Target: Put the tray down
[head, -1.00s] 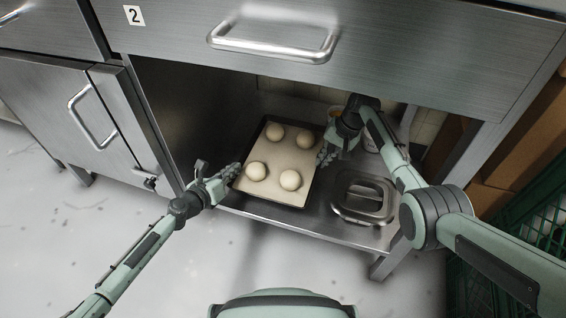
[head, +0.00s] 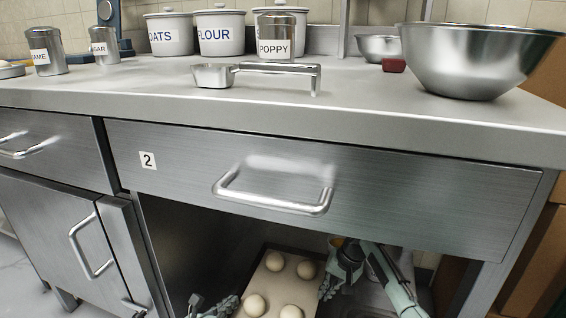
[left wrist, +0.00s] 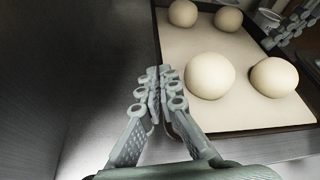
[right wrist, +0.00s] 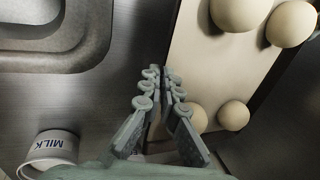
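The tray (head: 279,285), dark-rimmed with a pale liner, carries several pale dough balls (head: 275,261) in the open bay below drawer 2. Its near end is cut off in the head view. My left gripper (head: 234,302) is at the tray's left edge; in the left wrist view its fingers (left wrist: 162,85) are shut on the rim. My right gripper (head: 328,287) is at the right edge; in the right wrist view its fingers (right wrist: 162,85) are close together on that rim. Whether the tray touches the shelf I cannot tell.
A steel bowl (head: 470,60), a scoop (head: 255,72) and labelled canisters (head: 221,33) stand on the counter above.

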